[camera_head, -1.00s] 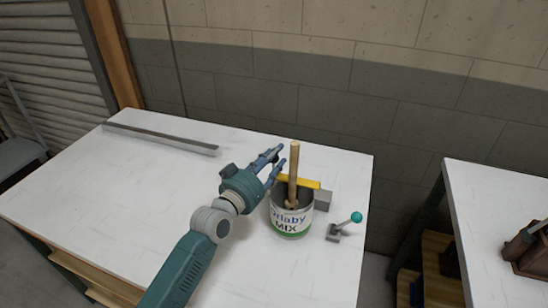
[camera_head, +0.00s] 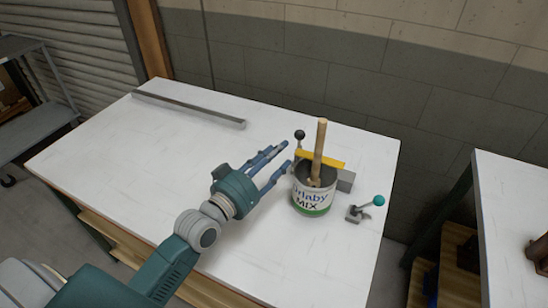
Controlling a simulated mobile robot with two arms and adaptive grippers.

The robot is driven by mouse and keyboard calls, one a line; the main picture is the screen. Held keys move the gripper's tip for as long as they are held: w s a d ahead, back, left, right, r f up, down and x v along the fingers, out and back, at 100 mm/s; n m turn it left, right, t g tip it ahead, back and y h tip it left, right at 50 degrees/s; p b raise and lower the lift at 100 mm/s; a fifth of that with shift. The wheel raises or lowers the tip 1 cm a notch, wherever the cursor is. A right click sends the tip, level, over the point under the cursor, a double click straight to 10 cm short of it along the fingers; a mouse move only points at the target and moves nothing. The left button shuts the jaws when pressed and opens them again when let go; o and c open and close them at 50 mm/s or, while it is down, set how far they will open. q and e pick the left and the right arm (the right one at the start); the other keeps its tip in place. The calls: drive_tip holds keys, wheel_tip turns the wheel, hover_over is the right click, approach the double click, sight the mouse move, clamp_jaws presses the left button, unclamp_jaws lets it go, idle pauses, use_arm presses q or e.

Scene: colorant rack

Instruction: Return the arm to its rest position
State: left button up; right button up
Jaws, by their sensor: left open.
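My left arm comes in from the lower left, over the white table (camera_head: 110,150). My left gripper (camera_head: 279,163) is open and empty, just left of the can. Its fingers point up and to the right, apart from the wooden stick. The can (camera_head: 313,199), labelled "MIX", stands upright on the table with the wooden stick (camera_head: 320,145) standing in it. My right gripper is not in view.
Behind the can are a yellow bar (camera_head: 329,160), a grey block (camera_head: 345,181) and a black-knobbed lever (camera_head: 299,135). A teal-knobbed lever (camera_head: 378,200) stands to the right. A metal rail (camera_head: 190,108) lies at the back left. The table's left part is clear.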

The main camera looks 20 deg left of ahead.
use_arm(q)
drive_tip(key=shift+s+a, duration=0.1)
drive_tip(key=shift+s, duration=0.4)
